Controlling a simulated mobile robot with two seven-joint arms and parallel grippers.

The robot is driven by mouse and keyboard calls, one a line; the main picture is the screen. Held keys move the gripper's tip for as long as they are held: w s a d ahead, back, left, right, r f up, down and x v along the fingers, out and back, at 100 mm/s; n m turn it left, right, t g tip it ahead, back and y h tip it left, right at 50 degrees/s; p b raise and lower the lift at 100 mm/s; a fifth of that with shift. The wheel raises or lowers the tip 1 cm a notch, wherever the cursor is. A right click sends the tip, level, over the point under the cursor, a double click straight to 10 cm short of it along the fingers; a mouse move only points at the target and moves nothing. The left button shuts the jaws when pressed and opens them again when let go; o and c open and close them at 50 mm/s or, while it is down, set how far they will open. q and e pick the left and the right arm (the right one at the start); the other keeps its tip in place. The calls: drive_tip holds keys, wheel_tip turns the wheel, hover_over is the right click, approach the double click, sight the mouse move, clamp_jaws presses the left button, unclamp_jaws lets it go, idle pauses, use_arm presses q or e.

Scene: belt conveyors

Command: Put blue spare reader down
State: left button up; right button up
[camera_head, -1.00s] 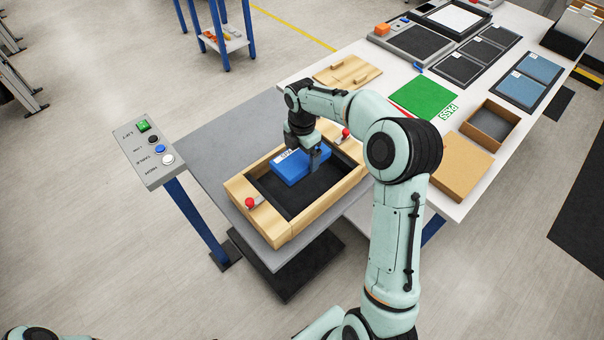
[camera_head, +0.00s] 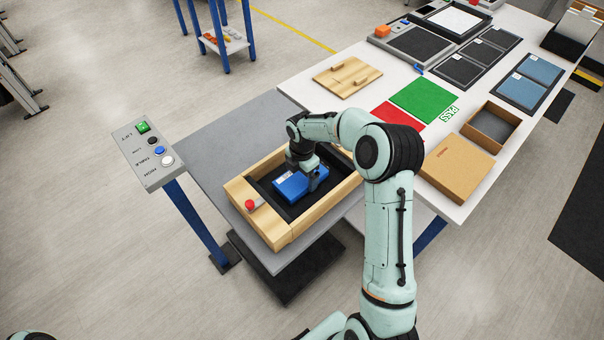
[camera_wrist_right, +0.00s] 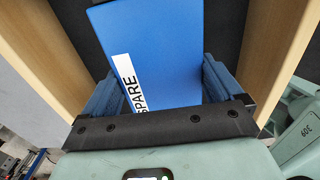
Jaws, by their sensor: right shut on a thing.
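The blue spare reader (camera_head: 294,186) is a flat blue box with a white label, inside the dark-lined wooden tray (camera_head: 262,222). Whether the reader touches the tray floor cannot be told. My left gripper is not in view.
Red knobs stand on the tray's rim, one (camera_head: 250,204) at the left. A button panel (camera_head: 146,153) on a blue post is left of the table. The white bench (camera_head: 330,98) holds a wooden board (camera_head: 347,76), green mat (camera_head: 425,98), red mat (camera_head: 398,116) and open cardboard box (camera_head: 455,168).

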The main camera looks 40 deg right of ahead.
sight(302, 175)
drive_tip(key=shift+f, duration=0.1)
drive_tip(key=o, duration=1)
drive_tip(key=shift+o, duration=0.2)
wheel_tip(302, 175, up, 12)
drive_tip(key=shift+p, duration=0.45)
